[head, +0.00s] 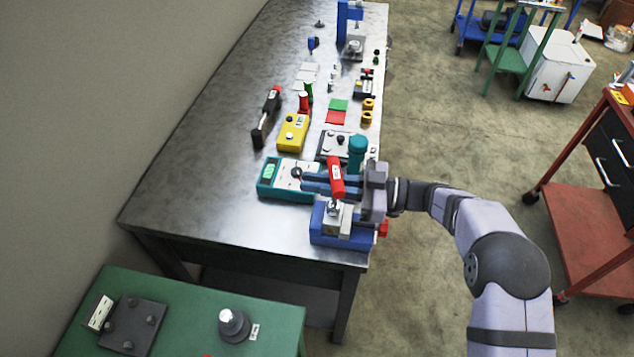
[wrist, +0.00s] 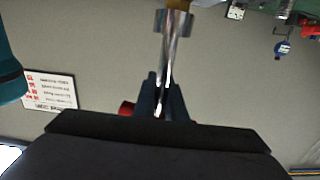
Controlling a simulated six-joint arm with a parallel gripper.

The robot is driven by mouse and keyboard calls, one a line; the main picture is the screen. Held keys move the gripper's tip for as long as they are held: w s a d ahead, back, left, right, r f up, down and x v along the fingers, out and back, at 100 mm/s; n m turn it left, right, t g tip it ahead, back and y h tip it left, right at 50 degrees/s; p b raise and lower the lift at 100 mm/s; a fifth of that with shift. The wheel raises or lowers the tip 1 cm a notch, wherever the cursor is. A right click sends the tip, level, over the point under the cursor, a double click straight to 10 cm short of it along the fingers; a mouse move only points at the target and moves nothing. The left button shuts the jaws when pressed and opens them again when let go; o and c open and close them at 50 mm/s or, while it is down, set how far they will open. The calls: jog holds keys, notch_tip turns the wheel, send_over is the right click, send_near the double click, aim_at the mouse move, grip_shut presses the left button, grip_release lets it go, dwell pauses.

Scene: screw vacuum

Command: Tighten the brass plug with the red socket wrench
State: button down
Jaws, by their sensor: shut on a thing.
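My gripper (head: 314,183) is over the near end of the bench, its blue fingers pointing left. It is shut on the red socket wrench (head: 336,175), whose red handle with a white label stands nearly upright, slightly tilted. The wrench is above a blue vise-like fixture (head: 325,236) with a metal block in it. In the wrist view my fingers (wrist: 165,100) close around a shiny metal shaft (wrist: 170,45). A brass-coloured part (wrist: 178,5) shows at the top edge; I cannot tell if it is the plug. Contact between wrench and plug is hidden.
A teal-and-white meter box (head: 272,178) lies just left of my fingers, and a teal cylinder (head: 356,150) stands behind them. A yellow box (head: 292,133) and a black-handled tool (head: 266,115) lie farther back. The left side of the bench (head: 195,165) is clear.

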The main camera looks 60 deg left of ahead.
aim_at(332, 172)
jog(key=shift+r+p, duration=1.15)
jog(key=shift+r, duration=0.85)
jog(key=w+d+f+m+t+y, duration=0.35)
jog(key=w+d+f+t, duration=0.2)
jog(key=w+d, duration=0.65)
jog(key=w+d+f+m+t+y, duration=0.2)
jog(key=w+d+f+m+t, duration=0.3)
jog(key=w+d, duration=0.75)
jog(key=s+d+f+m+t+h, duration=0.1)
jog(key=d+t, duration=0.3)
jog(key=d, duration=0.6)
jog(key=s+d+f+m+t+h, duration=0.1)
jog(key=s+d+f+m+t, duration=0.1)
jog(key=d, duration=0.9)
jog(key=s+d+f+m+t+h, duration=0.1)
jog(key=d+m+t, duration=0.4)
jog(key=d, duration=0.6)
jog(key=shift+s+f+t, duration=0.85)
jog(key=shift+f+t, duration=0.2)
jog(key=shift+a, duration=0.1)
